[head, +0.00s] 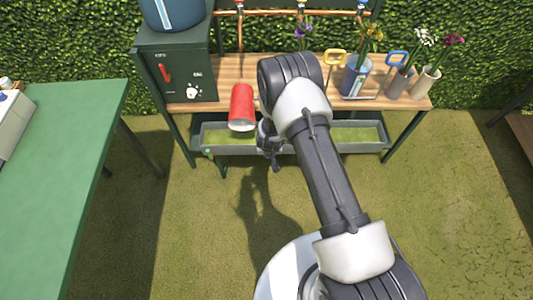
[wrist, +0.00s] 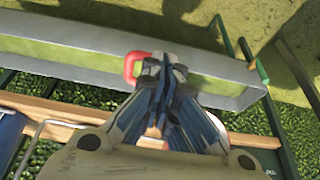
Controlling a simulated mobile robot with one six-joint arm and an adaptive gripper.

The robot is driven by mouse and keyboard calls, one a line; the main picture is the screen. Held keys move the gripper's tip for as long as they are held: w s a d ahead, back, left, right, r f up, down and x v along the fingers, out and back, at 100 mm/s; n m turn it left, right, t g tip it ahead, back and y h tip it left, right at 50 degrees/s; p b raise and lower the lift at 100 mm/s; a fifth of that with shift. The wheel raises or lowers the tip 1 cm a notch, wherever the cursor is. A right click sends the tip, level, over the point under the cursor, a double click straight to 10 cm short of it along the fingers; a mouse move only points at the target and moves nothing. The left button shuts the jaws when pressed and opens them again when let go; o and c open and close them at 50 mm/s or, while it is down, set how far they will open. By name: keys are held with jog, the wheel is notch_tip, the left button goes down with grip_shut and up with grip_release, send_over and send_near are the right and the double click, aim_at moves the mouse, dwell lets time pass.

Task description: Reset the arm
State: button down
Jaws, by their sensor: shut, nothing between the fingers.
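My gripper (head: 268,145) hangs in front of the wooden bench, over the grey trough, with its fingers pointing down. In the wrist view its fingers (wrist: 167,65) are together and hold nothing. A red cylinder with a pale end (head: 241,105) shows just left of my gripper at the bench's front edge; I cannot tell whether it touches anything. In the wrist view a red curved piece (wrist: 131,66) shows beside the fingertips, mostly hidden behind them. My arm bends forward from the lower right and hides the middle of the bench.
The wooden bench (head: 225,73) carries a dark green box (head: 190,75) at left and flower holders (head: 355,77) at right. The grey trough (head: 370,149) lies below its front edge. A green table (head: 60,170) stands at left. Open grass lies in front of the bench.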

jog(key=s, duration=1)
jog(key=w+d+r+y, duration=0.1)
jog(key=w+r, duration=0.1)
jog(key=r, duration=1.4)
jog(key=w+d+r, duration=0.1)
jog(key=d+r, duration=0.1)
jog(key=r, duration=1.4)
jog(key=s+d+r, duration=0.4)
jog(key=s+r, duration=0.5)
jog(key=r, duration=0.4)
jog(key=s+d+r, duration=0.2)
jog(key=s+r, duration=0.1)
jog(key=s, duration=0.4)
jog(key=s+d+r+h, duration=0.1)
jog(key=s+d+r, duration=0.2)
jog(key=s, duration=0.5)
jog(key=shift+p, duration=0.3)
jog(key=shift+w+r, duration=0.1)
jog(key=shift+w, duration=0.05)
